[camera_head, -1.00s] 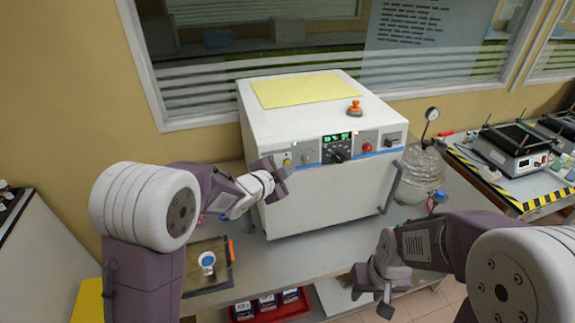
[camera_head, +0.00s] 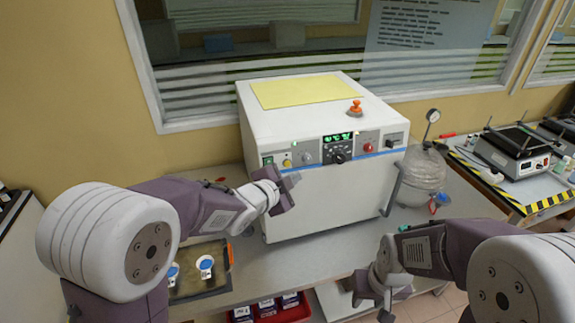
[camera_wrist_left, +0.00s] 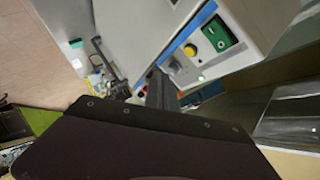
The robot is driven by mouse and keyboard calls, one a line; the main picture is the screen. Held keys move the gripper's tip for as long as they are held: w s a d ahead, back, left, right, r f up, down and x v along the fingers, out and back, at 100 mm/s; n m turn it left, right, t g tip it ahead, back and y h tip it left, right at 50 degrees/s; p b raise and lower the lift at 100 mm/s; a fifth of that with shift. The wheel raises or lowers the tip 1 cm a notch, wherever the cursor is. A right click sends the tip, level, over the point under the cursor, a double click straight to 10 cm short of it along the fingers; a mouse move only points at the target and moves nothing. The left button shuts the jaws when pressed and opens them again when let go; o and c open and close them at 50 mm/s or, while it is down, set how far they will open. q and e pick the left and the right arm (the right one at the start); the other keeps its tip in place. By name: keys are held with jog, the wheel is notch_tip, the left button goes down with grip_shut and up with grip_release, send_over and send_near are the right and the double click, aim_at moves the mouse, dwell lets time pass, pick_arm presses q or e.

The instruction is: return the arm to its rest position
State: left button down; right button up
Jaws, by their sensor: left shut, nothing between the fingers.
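My left gripper (camera_head: 288,186) is shut and empty, in front of the upper left of the white oven's front. It also shows in the left wrist view (camera_wrist_left: 160,92), where its dark body fills the lower part. The white oven (camera_head: 330,205) stands on the bench with its door closed; its buttons show close by in the wrist view. My right gripper (camera_head: 374,300) hangs low at the bench's front edge, with its two fingers apart and nothing seen between them.
A dark tray (camera_head: 205,285) with two small white-and-blue items (camera_head: 205,264) lies on the bench below my left arm. A glass vessel (camera_head: 424,172) with a gauge stands right of the oven. A red bin (camera_head: 285,312) sits below the bench.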

dwell(0.4)
pick_arm(q)
jog(key=s+a+f+n+g+y+b, duration=0.1)
jog(key=s+a+f+n+y+b, duration=0.2)
jog(key=a+f, duration=0.4)
jog(key=s+a+f+n+g+y+b, duration=0.1)
jog(key=s+a+f+n+g+y, duration=0.15)
jog(key=a+f+n, duration=0.4)
jog(key=s+a+f+n+g, duration=0.2)
jog(key=s+f+n+g, duration=0.1)
jog(key=s, duration=0.6)
jog(key=s+a+f+n+g, duration=0.2)
jog(key=s+f+n+g, duration=0.1)
jog(key=s, duration=0.7)
jog(key=shift+f+g+y, duration=0.25)
jog(key=shift+g+y, duration=0.2)
jog(key=shift+g, duration=0.2)
jog(key=shift+n, duration=0.25)
